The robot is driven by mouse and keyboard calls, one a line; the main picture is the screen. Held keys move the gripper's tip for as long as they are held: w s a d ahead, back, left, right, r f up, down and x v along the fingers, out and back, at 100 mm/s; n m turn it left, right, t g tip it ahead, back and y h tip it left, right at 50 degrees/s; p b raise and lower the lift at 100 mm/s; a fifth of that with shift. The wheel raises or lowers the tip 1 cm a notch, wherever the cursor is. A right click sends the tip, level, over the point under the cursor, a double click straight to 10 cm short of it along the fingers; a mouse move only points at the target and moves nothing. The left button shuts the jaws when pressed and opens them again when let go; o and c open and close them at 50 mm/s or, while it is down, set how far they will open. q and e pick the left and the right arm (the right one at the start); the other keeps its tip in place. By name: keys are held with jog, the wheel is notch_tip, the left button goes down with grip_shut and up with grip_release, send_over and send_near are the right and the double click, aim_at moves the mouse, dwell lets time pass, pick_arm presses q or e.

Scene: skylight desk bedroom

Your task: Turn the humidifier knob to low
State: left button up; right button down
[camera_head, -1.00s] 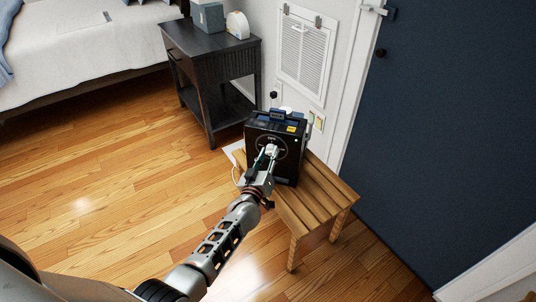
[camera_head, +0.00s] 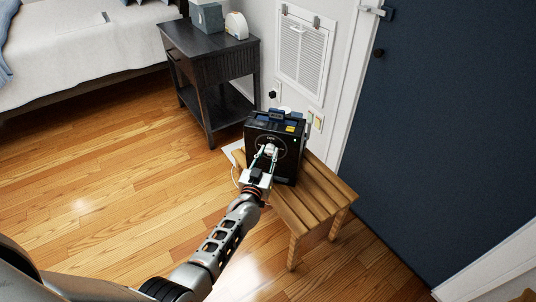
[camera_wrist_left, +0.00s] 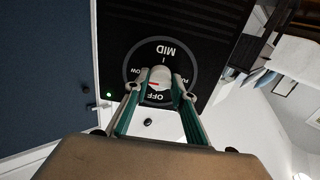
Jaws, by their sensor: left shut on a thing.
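The humidifier is a black box (camera_head: 289,166) on a slatted wooden bench. Its front has a round dial with a pale knob (camera_head: 270,150). In the left wrist view the knob (camera_wrist_left: 160,74) sits inside a grey dial ring (camera_wrist_left: 178,45). MID reads upside down at the top and OFF at the bottom; a label ending in OW is at the left, partly hidden. A red mark on the knob points left, towards that label. My left gripper (camera_wrist_left: 161,82) is shut on the knob, one green-sided finger on each side. My right gripper is not in view.
The wooden bench (camera_head: 315,200) stands beside a dark blue door (camera_head: 450,130). A dark nightstand (camera_head: 215,50) and a bed (camera_head: 90,45) are behind. A white cable runs down beside the bench. The wooden floor (camera_head: 120,200) at left is clear.

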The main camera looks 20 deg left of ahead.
pick_arm(q)
jog(key=o, duration=1.1)
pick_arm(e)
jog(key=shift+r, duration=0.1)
pick_arm(q)
jog(key=s, duration=1.2)
jog(key=shift+d, duration=0.25)
jog(key=s+m+g+h+p, duration=0.1)
jog(key=s+g+p, duration=0.1)
jog(key=s, duration=0.8)
jog(key=s+d+m+g+h+p, duration=0.1)
jog(key=s+m+g+p, duration=0.1)
jog(key=s, duration=0.9)
jog(key=s+d+m+g+h+p, duration=0.1)
jog(key=s+g+p, duration=0.2)
jog(key=s, duration=0.7)
jog(key=shift+s+f+m+p, duration=0.2)
jog(key=shift+s+m+p, duration=0.2)
jog(key=shift+p, duration=0.95)
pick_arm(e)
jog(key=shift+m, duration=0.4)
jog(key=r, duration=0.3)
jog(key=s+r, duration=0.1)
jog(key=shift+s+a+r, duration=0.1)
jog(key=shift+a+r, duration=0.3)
